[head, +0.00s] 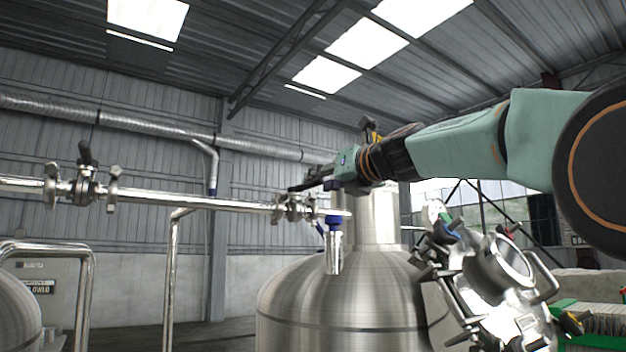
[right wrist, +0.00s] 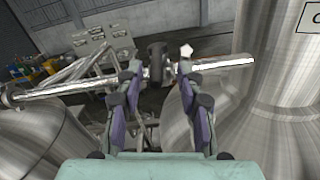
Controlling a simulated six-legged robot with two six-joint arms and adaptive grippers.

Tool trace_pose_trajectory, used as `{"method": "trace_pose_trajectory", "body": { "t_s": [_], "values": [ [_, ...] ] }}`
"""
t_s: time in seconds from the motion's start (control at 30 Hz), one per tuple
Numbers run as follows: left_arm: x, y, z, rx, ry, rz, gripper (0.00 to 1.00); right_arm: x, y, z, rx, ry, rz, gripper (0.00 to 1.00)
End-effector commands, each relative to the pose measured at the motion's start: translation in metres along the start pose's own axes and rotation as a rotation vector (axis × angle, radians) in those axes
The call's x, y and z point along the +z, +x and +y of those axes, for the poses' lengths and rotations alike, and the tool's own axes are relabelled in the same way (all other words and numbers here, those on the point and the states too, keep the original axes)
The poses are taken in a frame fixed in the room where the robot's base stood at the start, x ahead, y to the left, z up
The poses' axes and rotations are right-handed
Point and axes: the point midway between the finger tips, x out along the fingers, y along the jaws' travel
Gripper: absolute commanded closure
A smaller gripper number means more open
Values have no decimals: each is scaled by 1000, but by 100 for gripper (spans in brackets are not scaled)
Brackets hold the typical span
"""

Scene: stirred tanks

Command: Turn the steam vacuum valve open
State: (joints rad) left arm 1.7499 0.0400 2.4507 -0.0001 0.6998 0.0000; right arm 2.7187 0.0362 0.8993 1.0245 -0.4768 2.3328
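A steel valve (head: 295,207) sits on the horizontal pipe (head: 235,205) beside the large tank. My right gripper (head: 312,182) is just above it, its arm coming in from the right. In the right wrist view, my right gripper (right wrist: 160,72) is open. A dark valve handle (right wrist: 157,58) stands between its fingertips, with gaps on both sides. Handle and fingers are hard to separate in the head view. A second valve (head: 85,182) with a black handle is further left on the pipe. No label shows which is the steam vacuum valve. My left gripper is not in view.
The large steel tank (head: 340,312) stands below the right arm, with a blue-topped fitting (head: 333,222) near the pipe end. A bulky steel fitting (head: 495,285) stands at the right. Another tank (head: 18,315) is at lower left. The space above the pipe is open.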

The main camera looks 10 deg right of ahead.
Motion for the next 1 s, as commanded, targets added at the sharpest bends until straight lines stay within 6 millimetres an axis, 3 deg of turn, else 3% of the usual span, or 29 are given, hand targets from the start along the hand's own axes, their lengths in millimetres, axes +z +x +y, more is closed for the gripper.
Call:
{"method": "trace_pose_trajectory", "body": {
  "t_s": [0.1,0.3,0.67,1.0],
  "values": [
    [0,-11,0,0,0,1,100,2,18,1,1,-2,2,63],
    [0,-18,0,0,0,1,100,1,34,0,1,-3,1,63],
    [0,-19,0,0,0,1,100,0,40,-1,1,-1,1,63],
    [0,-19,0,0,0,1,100,0,39,-1,1,-1,0,91]
  ]
}}
